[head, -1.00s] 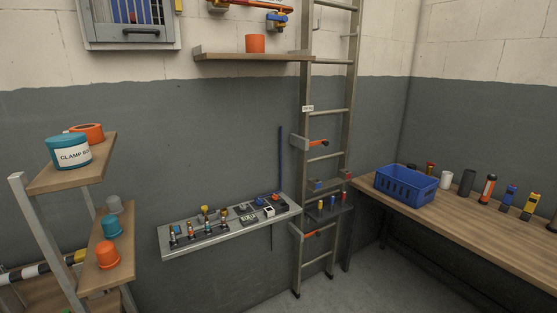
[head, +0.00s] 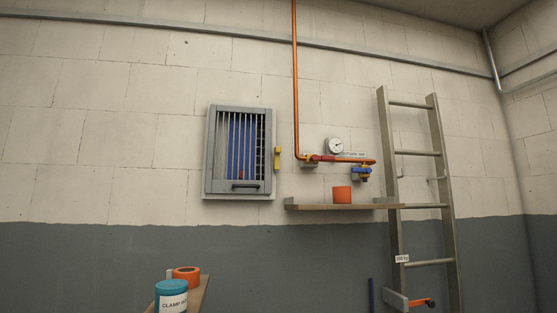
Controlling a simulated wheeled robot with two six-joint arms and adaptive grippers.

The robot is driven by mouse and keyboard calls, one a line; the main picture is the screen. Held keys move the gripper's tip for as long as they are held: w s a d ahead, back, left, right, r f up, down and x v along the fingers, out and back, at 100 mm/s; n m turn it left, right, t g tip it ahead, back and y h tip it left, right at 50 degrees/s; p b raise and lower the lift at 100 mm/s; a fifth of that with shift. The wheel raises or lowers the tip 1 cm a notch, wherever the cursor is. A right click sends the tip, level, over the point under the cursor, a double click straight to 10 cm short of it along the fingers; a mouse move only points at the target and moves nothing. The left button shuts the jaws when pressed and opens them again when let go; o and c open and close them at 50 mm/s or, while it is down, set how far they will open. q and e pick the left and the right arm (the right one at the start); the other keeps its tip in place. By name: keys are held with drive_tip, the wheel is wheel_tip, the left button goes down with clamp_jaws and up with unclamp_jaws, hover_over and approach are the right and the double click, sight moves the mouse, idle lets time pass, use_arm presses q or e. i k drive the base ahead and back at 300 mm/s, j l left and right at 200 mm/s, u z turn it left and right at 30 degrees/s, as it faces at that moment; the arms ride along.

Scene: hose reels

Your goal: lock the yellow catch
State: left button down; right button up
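A small yellow catch (head: 278,158) is on the pale block wall, just right of a grey wall cabinet (head: 209,150). It looks upright, but it is too small to tell whether it is locked. The cabinet front has thin vertical bars with blue behind them. A dark handle (head: 246,186) is on its bottom rail. The front appears closed. Neither of my grippers is in view.
Right of the cabinet, a wooden shelf (head: 325,207) holds an orange cup (head: 342,195), below an orange pipe (head: 296,80) with a gauge (head: 336,146) and a blue valve (head: 361,172). A ladder (head: 447,200) leans at right. A teal tub (head: 171,293) and orange tape roll (head: 187,275) are at lower left.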

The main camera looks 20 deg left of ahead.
sight(277, 149)
drive_tip(key=i+l+u, duration=0.1)
drive_tip(key=i+l, duration=0.3)
drive_tip(key=l, duration=0.25)
drive_tip(key=i+l+u, duration=0.25)
drive_tip(key=l, duration=0.4)
drive_tip(key=i+l, duration=0.25)
drive_tip(key=i+l+u, duration=0.15)
drive_tip(key=l, duration=0.35)
drive_tip(key=i+l+u, duration=0.1)
drive_tip(key=l, duration=0.25)
